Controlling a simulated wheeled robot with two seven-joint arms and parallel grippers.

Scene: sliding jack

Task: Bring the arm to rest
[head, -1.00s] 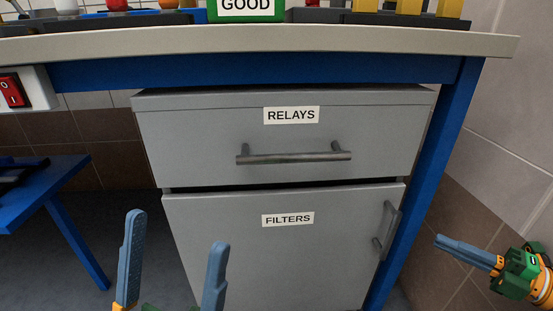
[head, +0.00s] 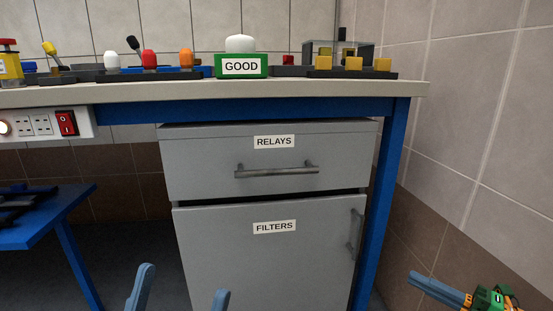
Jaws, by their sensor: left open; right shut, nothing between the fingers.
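My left gripper (head: 180,297) is at the bottom edge, left of centre, in the head view. Its two blue fingers are spread apart with nothing between them, in front of the grey cabinet. My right gripper (head: 440,291) is at the bottom right, its blue fingers together and pointing left, with nothing held. It is right of the bench's blue leg and apart from it. The rest of both arms is mostly out of frame.
The grey cabinet has a RELAYS drawer (head: 205,162) and a FILTERS door (head: 300,262) under the bench top (head: 300,90). On the bench stand a green GOOD box (head: 241,72) and several coloured buttons. A blue low table (head: 45,232) is at left; a tiled wall (head: 440,150) at right.

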